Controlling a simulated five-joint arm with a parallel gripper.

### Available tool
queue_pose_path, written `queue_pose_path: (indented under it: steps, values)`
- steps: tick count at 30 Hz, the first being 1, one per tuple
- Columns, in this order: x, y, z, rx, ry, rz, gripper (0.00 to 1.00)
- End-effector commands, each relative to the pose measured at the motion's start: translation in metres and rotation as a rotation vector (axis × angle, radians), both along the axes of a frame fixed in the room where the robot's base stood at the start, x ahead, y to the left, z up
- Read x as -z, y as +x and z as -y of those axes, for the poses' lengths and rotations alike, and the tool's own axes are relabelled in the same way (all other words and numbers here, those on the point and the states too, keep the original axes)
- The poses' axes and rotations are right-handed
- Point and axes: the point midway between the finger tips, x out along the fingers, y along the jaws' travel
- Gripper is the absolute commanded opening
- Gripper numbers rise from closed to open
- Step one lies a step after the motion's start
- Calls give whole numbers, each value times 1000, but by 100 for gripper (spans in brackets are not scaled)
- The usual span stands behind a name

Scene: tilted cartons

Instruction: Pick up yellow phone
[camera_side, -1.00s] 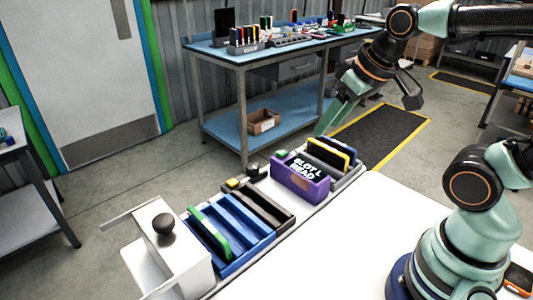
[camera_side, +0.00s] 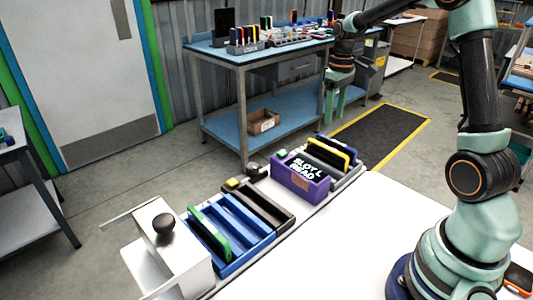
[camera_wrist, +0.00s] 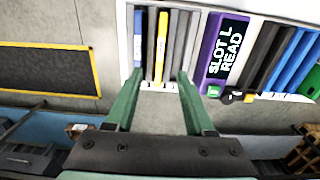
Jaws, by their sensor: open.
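The yellow phone (camera_side: 343,154) stands on edge in a slot of the grey carton (camera_side: 355,173) at the far end of the row, showing as a bright yellow edge. In the wrist view the yellow phone (camera_wrist: 161,45) is a narrow upright strip between grey dividers. My gripper (camera_side: 333,112) is open and empty, pointing down, and in the side view it appears above and behind the carton. In the wrist view my gripper (camera_wrist: 158,78) has its two green fingers apart, with the yellow phone in line with the gap between them. The fingers appear clear of the phone.
A blue phone (camera_wrist: 138,45) stands beside the yellow one. The purple carton (camera_side: 297,185) labelled "SLOT L READ" adjoins the grey one. Dark and blue (camera_side: 240,240) cartons follow, the blue one holding a green phone (camera_side: 210,232). The white table (camera_side: 340,240) is clear in front.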

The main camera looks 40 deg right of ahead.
Motion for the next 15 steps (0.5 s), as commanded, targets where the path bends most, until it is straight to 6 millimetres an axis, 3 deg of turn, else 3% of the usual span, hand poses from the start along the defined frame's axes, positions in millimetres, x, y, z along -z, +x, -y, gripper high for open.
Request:
queue_pose_path:
  steps: [15]
  values:
    - [68,1,2,0,4,-8,54]
